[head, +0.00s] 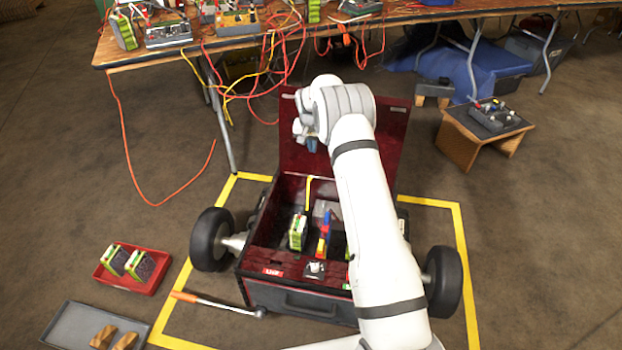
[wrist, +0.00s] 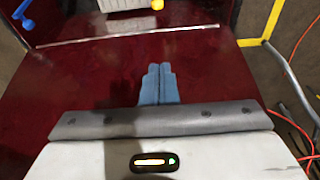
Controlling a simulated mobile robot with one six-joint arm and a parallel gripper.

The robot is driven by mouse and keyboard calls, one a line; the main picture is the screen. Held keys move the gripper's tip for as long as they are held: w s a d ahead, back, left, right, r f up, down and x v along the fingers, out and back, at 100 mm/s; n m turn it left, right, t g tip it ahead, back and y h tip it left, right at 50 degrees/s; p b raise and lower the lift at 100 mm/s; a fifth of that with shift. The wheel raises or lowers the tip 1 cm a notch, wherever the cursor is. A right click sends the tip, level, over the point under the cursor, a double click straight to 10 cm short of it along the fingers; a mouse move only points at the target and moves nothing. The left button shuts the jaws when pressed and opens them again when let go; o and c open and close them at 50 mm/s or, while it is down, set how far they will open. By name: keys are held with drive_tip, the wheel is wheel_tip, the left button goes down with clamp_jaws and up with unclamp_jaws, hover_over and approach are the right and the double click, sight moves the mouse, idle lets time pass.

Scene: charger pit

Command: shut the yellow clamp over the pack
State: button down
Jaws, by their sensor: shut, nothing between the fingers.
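The yellow clamp (head: 308,192) stands upright as a thin bar inside the open dark red box, behind a green-and-white pack (head: 298,231). It looks raised, not lying over the pack. In the wrist view a yellow knob (wrist: 157,5) shows at the top edge, probably the clamp's end. My gripper (head: 311,146) is above the box, in front of its raised lid, apart from the clamp. In the wrist view its blue fingers (wrist: 159,69) are together and empty. My arm hides the right part of the box.
A blue-and-red lever (head: 324,235) stands right of the pack; a blue handle (wrist: 22,10) shows in the wrist view. The raised lid (head: 296,140) is behind my gripper. A cable-strewn table (head: 155,57) is beyond. A red tray (head: 132,283) with packs lies left on the floor.

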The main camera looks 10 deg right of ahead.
sight(313, 165)
drive_tip(key=shift+w+f, duration=0.15)
drive_tip(key=shift+f, duration=0.3)
drive_tip(key=f+b, duration=0.1)
drive_tip(key=f, duration=0.2)
drive_tip(key=w+f+b, duration=0.1)
drive_tip(key=f, duration=0.2)
drive_tip(key=f+b, duration=0.1)
drive_tip(key=f, duration=0.2)
drive_tip(key=shift+w+d+f, duration=0.3)
drive_tip(key=shift+d+f, duration=0.05)
drive_tip(key=shift+f, duration=0.15)
drive_tip(key=shift+s+a+r+b, duration=0.1)
drive_tip(key=shift+s+a+b, duration=0.15)
drive_tip(key=shift+s, duration=0.35)
drive_tip(key=shift+s+a+r+b, duration=0.15)
drive_tip(key=shift+s+a+b, duration=0.1)
drive_tip(key=shift+s, duration=0.35)
drive_tip(key=shift+s+a+r+b, duration=0.1)
drive_tip(key=shift+s+a+b, duration=0.15)
drive_tip(key=shift+s, duration=0.35)
drive_tip(key=shift+d, duration=0.1)
